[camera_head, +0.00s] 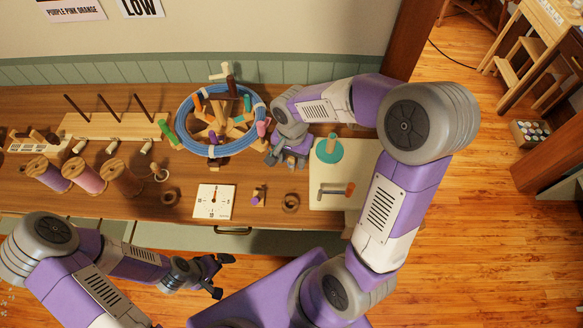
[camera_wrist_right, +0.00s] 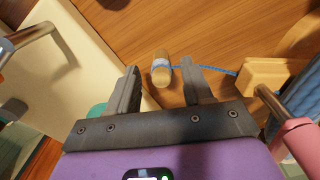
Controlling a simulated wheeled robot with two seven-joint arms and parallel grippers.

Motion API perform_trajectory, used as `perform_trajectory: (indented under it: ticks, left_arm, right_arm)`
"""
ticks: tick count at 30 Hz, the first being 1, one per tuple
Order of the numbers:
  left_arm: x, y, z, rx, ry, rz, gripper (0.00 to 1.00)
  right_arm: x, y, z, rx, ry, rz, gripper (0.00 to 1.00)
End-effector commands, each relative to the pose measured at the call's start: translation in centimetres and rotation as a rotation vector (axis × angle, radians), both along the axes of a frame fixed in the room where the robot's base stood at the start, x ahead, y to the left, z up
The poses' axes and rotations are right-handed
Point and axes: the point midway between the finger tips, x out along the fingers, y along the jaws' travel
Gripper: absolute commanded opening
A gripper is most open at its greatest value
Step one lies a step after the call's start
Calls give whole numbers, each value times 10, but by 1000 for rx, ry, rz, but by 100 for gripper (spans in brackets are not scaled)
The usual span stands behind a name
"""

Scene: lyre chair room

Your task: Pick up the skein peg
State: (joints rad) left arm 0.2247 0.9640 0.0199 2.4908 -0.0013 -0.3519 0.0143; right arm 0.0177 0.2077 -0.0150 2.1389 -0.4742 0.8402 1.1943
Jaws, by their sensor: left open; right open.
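In the right wrist view, a small wooden peg (camera_wrist_right: 161,68) with a pale band lies on the wooden table, with a blue strand running from it to the right. I take it to be the skein peg. My right gripper (camera_wrist_right: 158,78) is open, with the peg between and just beyond its fingertips, not gripped. In the head view my right gripper (camera_head: 285,160) is low over the table beside the blue yarn skein (camera_head: 197,151) on its wooden winder; the peg cannot be made out there. My left gripper (camera_head: 222,276) is open and empty in front of the table.
A cream board (camera_head: 325,197) with a teal disc (camera_head: 329,149) and a crank is right of my right gripper. A pink-tipped winder arm (camera_wrist_right: 300,135) is close to the right finger.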

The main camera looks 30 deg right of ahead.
Motion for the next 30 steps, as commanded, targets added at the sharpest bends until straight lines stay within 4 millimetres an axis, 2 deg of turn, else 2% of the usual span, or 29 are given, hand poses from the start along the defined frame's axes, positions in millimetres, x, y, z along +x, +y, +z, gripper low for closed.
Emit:
perform_trajectory:
  ticks: [1,4,12,22,30]
  left_arm:
    - [0,0,-8,0,0,0,99]
    - [0,0,-12,0,0,0,99]
    - [0,0,-12,0,0,0,99]
    - [0,0,-12,0,0,0,99]
    - [0,0,-11,0,0,0,99]
  right_arm:
    - [0,2,-13,0,4,1,50]
    - [0,1,-26,0,4,0,50]
    - [0,1,-28,0,1,0,49]
    - [0,1,-28,0,1,0,0]
    - [0,1,-26,1,1,0,0]
